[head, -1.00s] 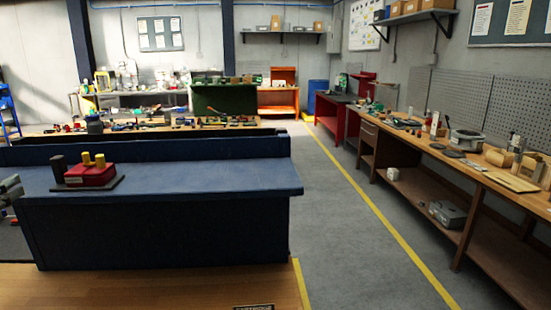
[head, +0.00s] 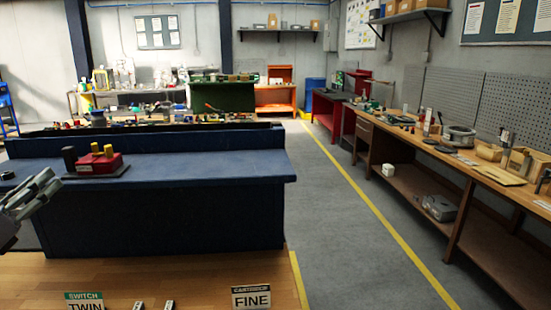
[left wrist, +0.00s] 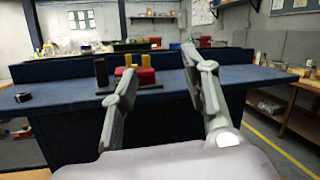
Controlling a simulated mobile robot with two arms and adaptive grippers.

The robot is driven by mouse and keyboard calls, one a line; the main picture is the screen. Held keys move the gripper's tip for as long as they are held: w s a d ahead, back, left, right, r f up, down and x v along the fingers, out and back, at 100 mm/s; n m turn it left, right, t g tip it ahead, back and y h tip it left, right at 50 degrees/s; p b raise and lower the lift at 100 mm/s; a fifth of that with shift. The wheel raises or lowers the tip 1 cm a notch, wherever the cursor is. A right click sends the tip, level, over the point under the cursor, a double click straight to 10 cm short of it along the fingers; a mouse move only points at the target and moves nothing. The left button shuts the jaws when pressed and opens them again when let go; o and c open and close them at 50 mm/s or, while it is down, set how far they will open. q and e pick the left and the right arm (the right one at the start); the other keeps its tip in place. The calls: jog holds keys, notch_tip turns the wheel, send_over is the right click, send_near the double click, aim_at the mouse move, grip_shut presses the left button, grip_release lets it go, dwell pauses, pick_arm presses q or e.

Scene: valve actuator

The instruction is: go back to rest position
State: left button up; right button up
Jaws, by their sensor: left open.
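My left gripper (head: 38,198) comes in at the left edge of the head view, with grey fingers beside the near face of the blue bench (head: 210,173). In the left wrist view its two fingers (left wrist: 163,105) are spread apart with nothing between them. Beyond them, on the blue bench, stands the red valve actuator block (head: 98,165) with yellow knobs and a black post, on a dark base plate. It also shows in the left wrist view (left wrist: 146,77), apart from the fingers. My right gripper is in neither view.
A wooden surface (head: 200,279) in front carries signs reading TWIN (head: 86,303) and FINE (head: 251,297) and small metal parts. A long workbench (head: 465,165) with tools runs along the right wall. The grey floor (head: 330,230) between is clear, with a yellow line.

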pick_arm(q)
jog(key=s+d+f+n+t, duration=0.1)
jog(key=s+d+n+t, duration=0.3)
jog(key=d+n, duration=0.35)
jog(key=s+d+f+n+g+y, duration=0.1)
jog(key=s+f+n+g+y, duration=0.25)
jog(key=f+n, duration=0.55)
jog(key=s+f+n+g+y, duration=0.25)
jog(key=f+n+g, duration=0.35)
jog(key=f, duration=0.5)
jog(key=s+d+f+n+g+y, duration=0.1)
jog(key=s+f+n+g+y, duration=0.25)
jog(key=f+n, duration=0.65)
jog(key=s+d+f+g+h, duration=0.75)
jog(key=s+d+f, duration=0.65)
jog(key=s+d, duration=0.2)
notch_tip(320, 180, down, 30)
jog(key=s+g+b, duration=0.2)
jog(key=b, duration=0.2)
jog(key=s+a+f+b, duration=0.2)
jog(key=s+f+b, duration=0.1)
jog(key=s+f, duration=1.3)
notch_tip(320, 180, down, 4)
jog(key=shift+a+r+g+y+b, duration=0.15)
jog(key=shift+a+g+y+b, duration=0.2)
jog(key=shift+g, duration=0.1)
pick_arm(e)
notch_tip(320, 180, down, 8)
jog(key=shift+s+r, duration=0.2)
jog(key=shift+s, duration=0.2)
